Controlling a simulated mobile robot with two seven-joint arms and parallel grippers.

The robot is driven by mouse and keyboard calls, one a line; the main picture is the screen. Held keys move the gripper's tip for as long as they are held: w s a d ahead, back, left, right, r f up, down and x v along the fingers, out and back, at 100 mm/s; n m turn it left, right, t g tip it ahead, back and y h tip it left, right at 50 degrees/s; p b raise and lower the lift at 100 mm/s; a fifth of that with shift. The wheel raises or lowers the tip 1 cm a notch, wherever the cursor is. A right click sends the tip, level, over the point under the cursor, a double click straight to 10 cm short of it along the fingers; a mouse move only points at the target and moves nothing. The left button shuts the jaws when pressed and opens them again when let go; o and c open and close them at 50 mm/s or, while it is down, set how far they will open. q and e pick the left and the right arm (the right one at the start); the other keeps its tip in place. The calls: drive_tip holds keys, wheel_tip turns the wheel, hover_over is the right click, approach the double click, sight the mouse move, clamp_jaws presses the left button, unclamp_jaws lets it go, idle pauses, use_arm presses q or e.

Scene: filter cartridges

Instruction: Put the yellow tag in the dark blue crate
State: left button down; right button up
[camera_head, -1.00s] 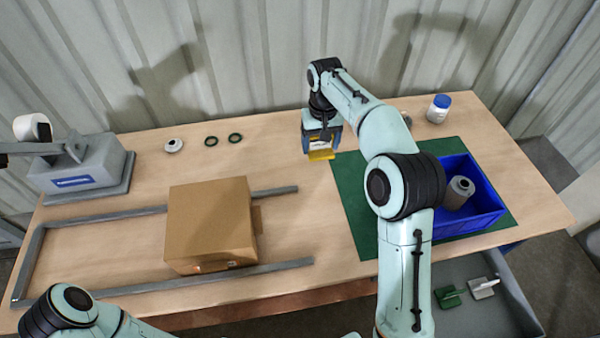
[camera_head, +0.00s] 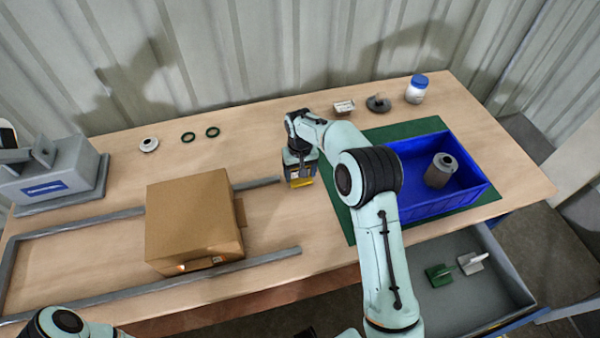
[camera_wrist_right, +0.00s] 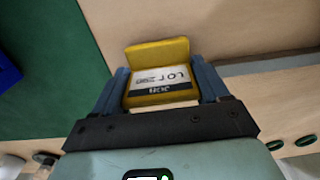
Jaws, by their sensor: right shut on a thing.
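My right gripper (camera_head: 302,180) is shut on the yellow tag (camera_wrist_right: 156,76), which has a white label with dark print. In the head view the yellow tag (camera_head: 303,183) shows as a small yellow edge under the gripper, between the cardboard box and the green mat. The dark blue crate (camera_head: 468,196) stands on the green mat to the right of my right gripper. A grey cylindrical filter (camera_head: 438,172) stands inside it. In the right wrist view only a blue corner of the crate (camera_wrist_right: 6,70) shows at the left edge. My left gripper is out of view.
A cardboard box (camera_head: 192,220) stands within a grey frame (camera_head: 200,275) on the left. An open drawer (camera_head: 455,300) is below the table's front right.

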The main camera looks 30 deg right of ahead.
drive_tip(key=shift+f, duration=0.25)
drive_tip(key=shift+f, duration=0.15)
drive_tip(key=o, duration=1.1)
